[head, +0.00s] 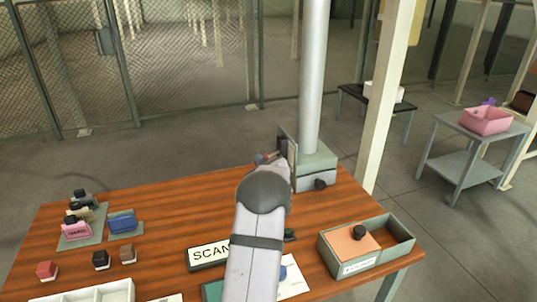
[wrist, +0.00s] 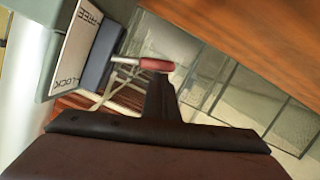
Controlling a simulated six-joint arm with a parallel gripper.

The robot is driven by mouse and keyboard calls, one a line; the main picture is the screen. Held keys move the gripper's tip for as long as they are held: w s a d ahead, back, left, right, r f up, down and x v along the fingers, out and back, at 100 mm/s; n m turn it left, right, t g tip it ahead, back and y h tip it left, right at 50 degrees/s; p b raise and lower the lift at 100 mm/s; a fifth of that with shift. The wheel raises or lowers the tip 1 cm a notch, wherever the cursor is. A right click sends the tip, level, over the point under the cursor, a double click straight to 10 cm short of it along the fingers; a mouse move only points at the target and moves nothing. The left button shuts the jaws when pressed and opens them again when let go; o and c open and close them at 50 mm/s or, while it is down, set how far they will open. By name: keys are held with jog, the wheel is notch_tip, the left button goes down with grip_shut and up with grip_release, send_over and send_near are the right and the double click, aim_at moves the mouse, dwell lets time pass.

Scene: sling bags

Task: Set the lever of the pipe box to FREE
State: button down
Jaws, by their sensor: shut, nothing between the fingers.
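The pipe box (head: 316,168) is a grey-green box at the foot of the tall pipe at the table's far edge. In the wrist view its white label plate (wrist: 75,45) reads FREE at the top and LOCK at the bottom. The lever (wrist: 152,65) has a pale metal rod and a red grip, and sticks out to the right of the plate. I cannot tell its setting for sure. My gripper (wrist: 160,82) is shut and empty, its fingertips right at the red grip; I cannot tell if they touch. In the head view my arm partly hides the lever.
The wooden table (head: 170,215) holds small bags on mats at the left and a SCAN sign (head: 208,255) in front. A green two-part tray (head: 340,262) stands at the right. A grey pipe (head: 313,75) rises from the box. The table's middle left is clear.

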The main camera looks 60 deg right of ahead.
notch_tip(320, 180, down, 2)
jog(key=n+b, duration=0.1)
jog(key=b, duration=0.2)
jog(key=shift+s+d+f, duration=0.1)
jog(key=shift+d+f, duration=0.05)
jog(key=shift+s+f, duration=0.1)
jog(key=shift+f, duration=0.05)
dwell(0.4)
jog(key=s+a+r, duration=0.4)
jog(key=a+r, duration=0.2)
jog(key=a, duration=0.3)
jog(key=shift+s+b, duration=0.2)
jog(key=shift+b, duration=0.25)
jog(key=shift+a, duration=0.1)
